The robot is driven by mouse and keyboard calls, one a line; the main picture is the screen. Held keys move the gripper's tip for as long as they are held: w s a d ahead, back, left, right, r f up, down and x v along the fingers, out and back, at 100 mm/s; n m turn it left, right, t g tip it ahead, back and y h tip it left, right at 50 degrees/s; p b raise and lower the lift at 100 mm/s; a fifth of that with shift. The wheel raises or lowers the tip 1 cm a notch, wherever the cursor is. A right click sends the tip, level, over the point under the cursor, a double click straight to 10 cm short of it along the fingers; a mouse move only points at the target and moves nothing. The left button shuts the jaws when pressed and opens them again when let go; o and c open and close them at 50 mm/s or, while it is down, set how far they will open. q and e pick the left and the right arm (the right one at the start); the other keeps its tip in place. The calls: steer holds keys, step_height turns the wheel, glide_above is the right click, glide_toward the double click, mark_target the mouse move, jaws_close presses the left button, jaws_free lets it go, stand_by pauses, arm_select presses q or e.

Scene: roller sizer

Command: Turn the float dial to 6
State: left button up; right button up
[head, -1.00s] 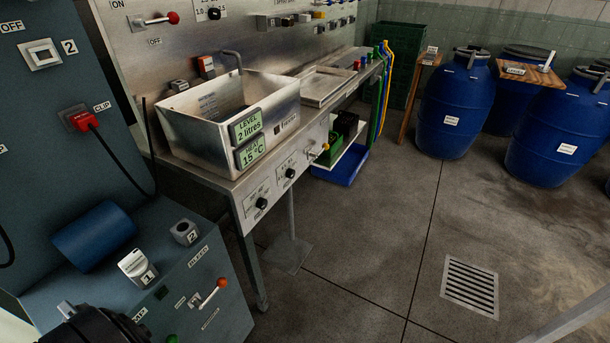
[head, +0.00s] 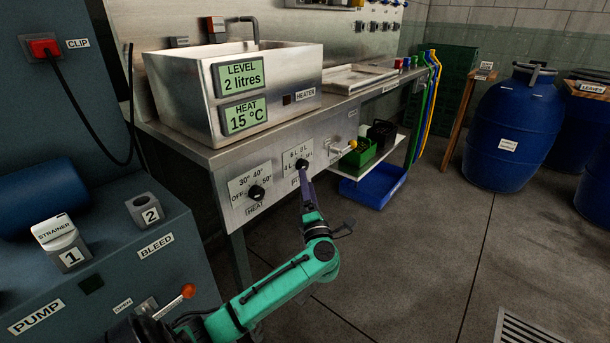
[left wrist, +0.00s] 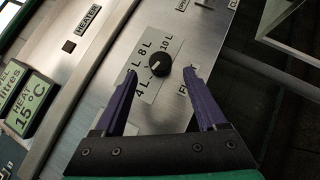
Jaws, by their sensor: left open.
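The float dial (head: 302,165) is a small black knob on a light plate with litre marks, on the steel front panel under the sink. In the left wrist view the dial (left wrist: 158,64) has a small white mark that seems to face the 4 L side. My left gripper (head: 305,183) is open with purple fingers. In the left wrist view its fingertips (left wrist: 161,74) lie either side of the dial, with gaps on both sides; whether they reach its depth is hard to tell. Part of the label is hidden. My right gripper is not in view.
The heat dial (head: 256,192) sits left of the float dial. The steel sink (head: 180,98) with level and heat displays stands above. The pump cabinet (head: 190,262) is at left; open floor lies right.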

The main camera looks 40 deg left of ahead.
mark_target(304, 166)
arm_select(q)
steer(key=x, duration=0.4)
steer(key=shift+w+a+r, duration=0.1)
steer(key=shift+w+a, duration=0.1)
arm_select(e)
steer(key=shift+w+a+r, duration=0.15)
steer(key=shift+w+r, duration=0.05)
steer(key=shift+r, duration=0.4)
